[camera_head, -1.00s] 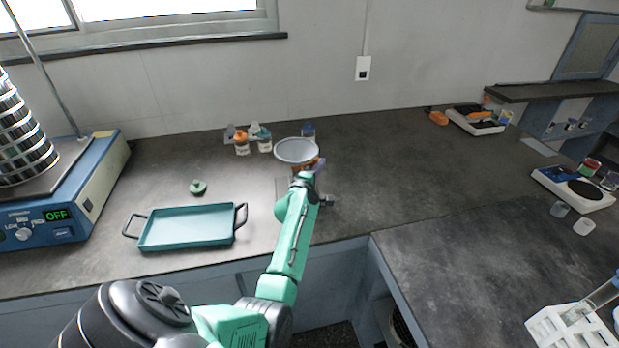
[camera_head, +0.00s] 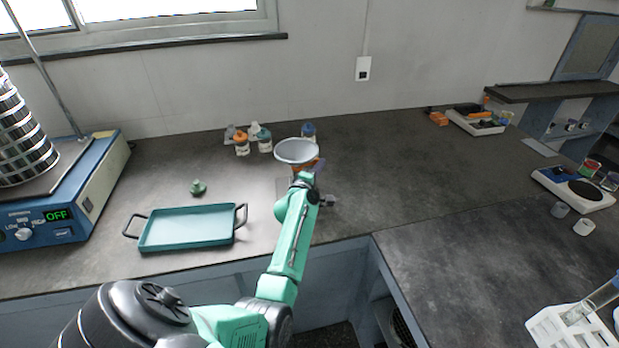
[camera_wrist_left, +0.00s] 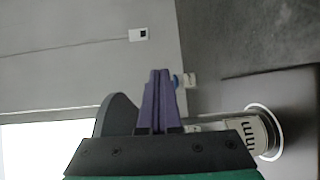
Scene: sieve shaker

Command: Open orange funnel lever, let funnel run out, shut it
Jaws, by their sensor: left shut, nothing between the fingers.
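The grey funnel (camera_head: 296,150) stands towards the back of the bench, its wide mouth facing up. A bit of orange (camera_head: 303,168) shows below its rim. My arm hides most of what is under it, and I cannot make out the lever's position or whether anything runs out. My left gripper (camera_head: 319,166) is at the right side of the funnel, just below the rim. In the left wrist view its purple fingers (camera_wrist_left: 157,97) are shut together with nothing between them. I cannot tell whether they touch the lever. My right gripper is not in view.
A teal tray (camera_head: 190,226) and a small green object (camera_head: 198,187) lie to the left. The sieve shaker (camera_head: 75,195), reading OFF, stands at the far left.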

